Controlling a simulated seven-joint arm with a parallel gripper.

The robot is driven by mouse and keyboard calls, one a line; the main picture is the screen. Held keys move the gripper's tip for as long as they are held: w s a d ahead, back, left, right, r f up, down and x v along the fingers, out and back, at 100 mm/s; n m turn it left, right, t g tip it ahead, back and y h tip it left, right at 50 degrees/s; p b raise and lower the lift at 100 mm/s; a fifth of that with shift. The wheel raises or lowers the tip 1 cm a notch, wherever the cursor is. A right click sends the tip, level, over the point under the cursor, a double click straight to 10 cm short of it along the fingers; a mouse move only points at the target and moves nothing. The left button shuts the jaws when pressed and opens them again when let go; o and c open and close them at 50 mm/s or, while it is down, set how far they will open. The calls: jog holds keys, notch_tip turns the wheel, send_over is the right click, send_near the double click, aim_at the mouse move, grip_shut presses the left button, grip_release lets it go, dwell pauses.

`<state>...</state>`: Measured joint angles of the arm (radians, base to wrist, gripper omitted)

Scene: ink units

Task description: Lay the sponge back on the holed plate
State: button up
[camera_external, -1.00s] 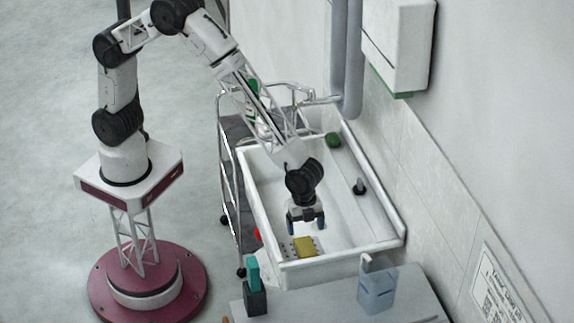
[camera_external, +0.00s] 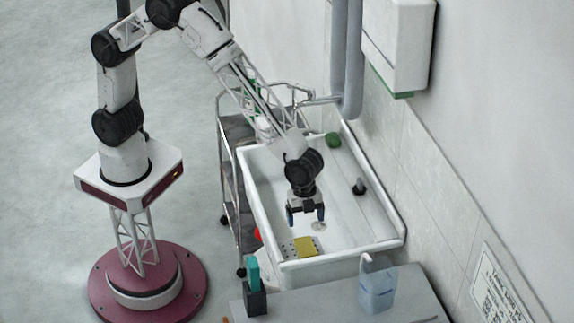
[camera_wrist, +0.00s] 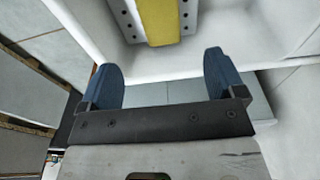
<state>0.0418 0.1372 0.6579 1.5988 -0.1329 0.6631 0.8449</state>
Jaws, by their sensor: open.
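The yellow sponge (camera_external: 306,246) lies on the grey holed plate (camera_external: 286,248) at the near left end of the white sink. In the wrist view the sponge (camera_wrist: 158,20) lies across the plate (camera_wrist: 190,12), with holes showing on both sides of it. My gripper (camera_external: 305,222) is open and empty, above the sink and apart from the sponge. Its two blue fingers show in the wrist view (camera_wrist: 166,80) with nothing between them.
The sink's white rim (camera_external: 340,252) runs around the plate. A green object (camera_external: 333,140) and a dark knob (camera_external: 359,187) sit toward the back. On the grey counter stand a dark block with a teal piece (camera_external: 254,285) and a translucent container (camera_external: 377,290).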

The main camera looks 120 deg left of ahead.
jog(key=s+a+r+n, duration=0.2)
jog(key=s+r+n, duration=0.2)
jog(key=s+r, duration=1.7)
jog(key=s+a+r+n, duration=0.1)
jog(key=s+r+n, duration=0.1)
jog(key=s, duration=1.2)
jog(key=s+a+r+n+t, duration=0.1)
jog(key=s+r, duration=0.4)
jog(key=s, duration=1)
jog(key=shift+a+n+t+y, duration=0.2)
jog(key=shift+n+t+y, duration=0.15)
jog(key=shift+n, duration=0.55)
